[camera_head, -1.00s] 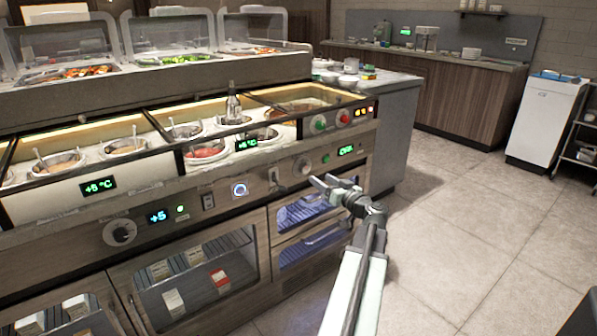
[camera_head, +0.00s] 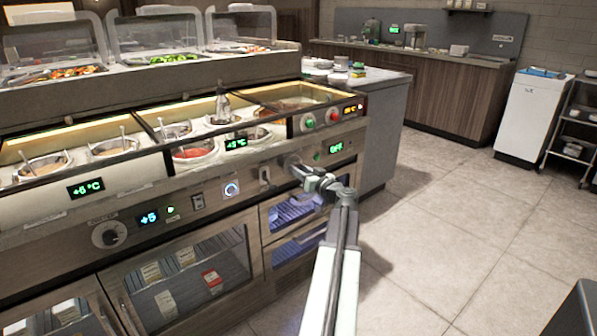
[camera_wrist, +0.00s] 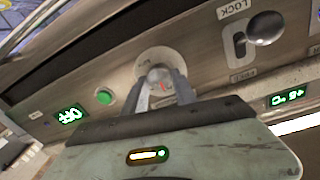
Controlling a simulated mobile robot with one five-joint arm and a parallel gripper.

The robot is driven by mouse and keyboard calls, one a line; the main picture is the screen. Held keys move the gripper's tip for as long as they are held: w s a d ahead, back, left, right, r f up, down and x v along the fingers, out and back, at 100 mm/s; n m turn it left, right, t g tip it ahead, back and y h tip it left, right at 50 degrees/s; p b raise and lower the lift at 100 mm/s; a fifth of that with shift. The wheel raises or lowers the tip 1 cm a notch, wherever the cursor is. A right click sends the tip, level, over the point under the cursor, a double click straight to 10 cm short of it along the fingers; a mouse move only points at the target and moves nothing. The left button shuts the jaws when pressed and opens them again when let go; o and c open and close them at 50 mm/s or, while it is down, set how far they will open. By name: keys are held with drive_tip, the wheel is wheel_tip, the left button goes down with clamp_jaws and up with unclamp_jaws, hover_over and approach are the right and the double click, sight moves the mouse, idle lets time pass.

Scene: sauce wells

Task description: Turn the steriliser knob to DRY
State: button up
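The steriliser knob (camera_wrist: 160,78) is a round metal knob with a small red mark, set on a pale disc on the front panel. In the wrist view my gripper (camera_wrist: 160,88) has one finger on each side of it, close against it. I cannot tell whether the fingers press on it. In the head view my gripper (camera_head: 300,171) reaches the panel and largely hides the knob. The green display (camera_head: 336,147) beside it reads OFF; it also shows upside down in the wrist view (camera_wrist: 69,114).
A green button (camera_wrist: 104,97) sits beside the knob. A lock slider with a round handle (camera_wrist: 265,28) is on its other side. A sauce well (camera_head: 193,152) and glass-fronted doors lie left. Floor (camera_head: 450,230) on the right is clear.

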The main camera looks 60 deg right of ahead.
clamp_jaws()
drive_tip(key=shift+m, duration=0.3)
drive_tip(key=shift+s+d+m+y+p, duration=0.1)
drive_tip(key=shift+m+y+p, duration=0.25)
drive_tip(key=shift+m, duration=4.25)
drive_tip(key=shift+d+m+y+p, duration=0.1)
drive_tip(key=shift+m+y+p, duration=0.25)
drive_tip(key=shift+m, duration=4.25)
drive_tip(key=o, duration=1)
unclamp_jaws()
